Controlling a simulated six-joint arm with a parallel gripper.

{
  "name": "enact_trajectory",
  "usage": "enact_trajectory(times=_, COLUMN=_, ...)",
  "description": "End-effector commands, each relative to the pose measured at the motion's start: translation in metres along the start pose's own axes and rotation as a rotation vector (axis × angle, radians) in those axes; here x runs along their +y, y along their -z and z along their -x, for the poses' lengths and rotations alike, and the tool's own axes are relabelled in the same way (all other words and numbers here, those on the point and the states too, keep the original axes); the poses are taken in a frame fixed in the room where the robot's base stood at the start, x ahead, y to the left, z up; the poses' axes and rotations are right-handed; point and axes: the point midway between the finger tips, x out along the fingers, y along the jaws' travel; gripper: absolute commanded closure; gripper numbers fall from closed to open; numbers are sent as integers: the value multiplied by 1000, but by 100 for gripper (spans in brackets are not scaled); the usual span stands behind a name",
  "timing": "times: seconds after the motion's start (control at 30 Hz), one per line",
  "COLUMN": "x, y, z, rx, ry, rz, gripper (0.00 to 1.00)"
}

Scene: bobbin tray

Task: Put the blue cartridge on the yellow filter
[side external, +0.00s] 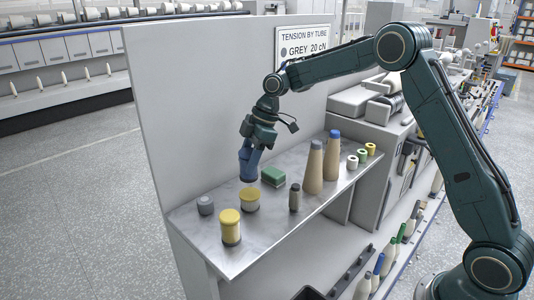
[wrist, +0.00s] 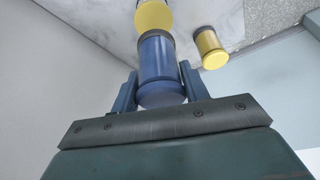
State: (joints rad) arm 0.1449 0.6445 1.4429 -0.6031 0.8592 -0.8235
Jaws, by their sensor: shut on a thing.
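My gripper (side external: 249,154) is shut on the blue cartridge (side external: 248,172) and holds it roughly upright over the shelf. In the wrist view the cartridge (wrist: 158,58) sits between the two fingers (wrist: 158,85). A short yellow-topped cylinder with a pale body (side external: 250,200), which looks like the yellow filter, stands just below the cartridge. It also shows in the wrist view (wrist: 153,14), partly hidden behind the cartridge. I cannot tell whether the two touch. A taller yellow-topped cylinder (side external: 230,228) stands nearer the shelf's front left and also shows in the wrist view (wrist: 210,48).
A grey cylinder (side external: 205,205), a green block (side external: 272,177) and a dark bobbin (side external: 295,197) stand nearby on the metal shelf (side external: 268,232). Two tall tan cones (side external: 314,168) and several small spools (side external: 352,162) are farther right. A grey panel (side external: 190,110) rises behind the shelf.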

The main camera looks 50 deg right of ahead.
Motion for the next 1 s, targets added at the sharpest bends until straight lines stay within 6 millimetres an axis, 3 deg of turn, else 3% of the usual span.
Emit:
enact_trajectory(times=0.37, x=0, y=-4, z=-10, rx=1, ry=0, rz=-1, gripper=82)
enact_trajectory(times=0.7, x=0, y=-17, z=-42, rx=0, ry=2, rz=-1, gripper=82)
enact_trajectory(times=1.0, x=0, y=-19, z=-46, rx=1, ry=-2, rz=0, gripper=82)
